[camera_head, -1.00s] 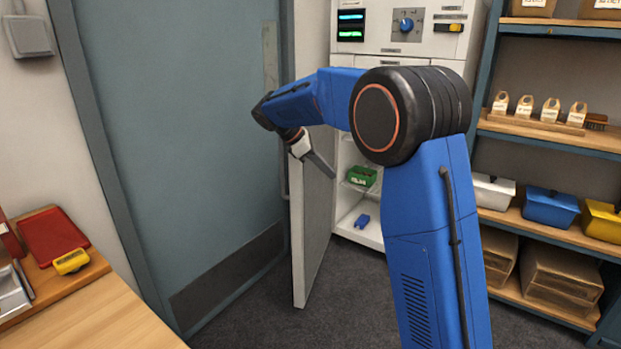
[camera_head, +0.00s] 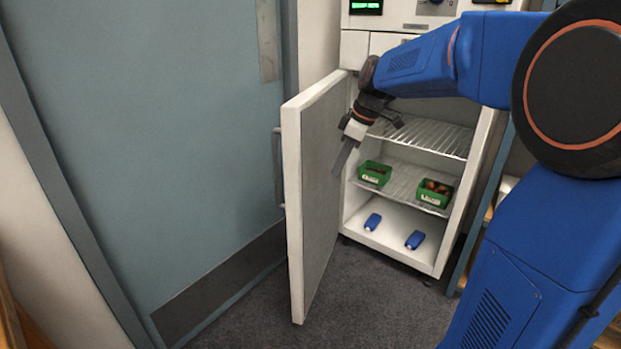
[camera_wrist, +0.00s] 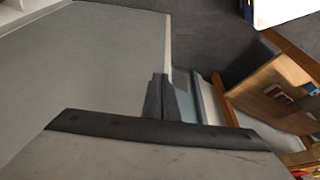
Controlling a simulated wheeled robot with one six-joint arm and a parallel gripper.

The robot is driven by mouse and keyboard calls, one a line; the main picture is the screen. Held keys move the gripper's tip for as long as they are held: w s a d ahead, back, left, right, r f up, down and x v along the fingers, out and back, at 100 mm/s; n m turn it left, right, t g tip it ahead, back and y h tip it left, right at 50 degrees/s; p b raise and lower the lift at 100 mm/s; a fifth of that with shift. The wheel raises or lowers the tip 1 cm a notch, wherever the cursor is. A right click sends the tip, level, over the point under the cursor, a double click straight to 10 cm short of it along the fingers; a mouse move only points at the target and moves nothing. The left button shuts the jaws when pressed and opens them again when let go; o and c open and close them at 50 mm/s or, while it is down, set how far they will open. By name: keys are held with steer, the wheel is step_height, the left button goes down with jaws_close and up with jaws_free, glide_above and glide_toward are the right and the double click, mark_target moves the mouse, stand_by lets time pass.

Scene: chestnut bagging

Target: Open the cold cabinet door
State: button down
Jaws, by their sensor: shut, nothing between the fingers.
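The white cold cabinet (camera_head: 476,185) stands open in the head view, its wire shelves showing. Its door (camera_head: 312,205) is swung wide out to the left, with the inner face toward the cabinet opening. A handle (camera_head: 278,168) shows on the door's outer left side. My gripper (camera_head: 343,162) is shut and empty, pointing down on the inner side of the door near its upper part. I cannot tell whether it touches the door. In the wrist view the shut fingers (camera_wrist: 158,99) lie over a large grey panel (camera_wrist: 85,75), which looks like the door.
Green boxes (camera_head: 374,174) (camera_head: 435,193) stand on a cabinet shelf, and blue items (camera_head: 373,222) (camera_head: 415,240) lie on its floor. A blue-grey room door (camera_head: 150,130) is at the left. The dark floor (camera_head: 370,300) in front is clear.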

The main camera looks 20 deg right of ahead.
steer(key=w+a+f, duration=0.4)
steer(key=a+f, duration=0.2)
steer(key=f, duration=0.3)
steer(key=shift+w, duration=0.4)
steer(key=shift+a, duration=0.2)
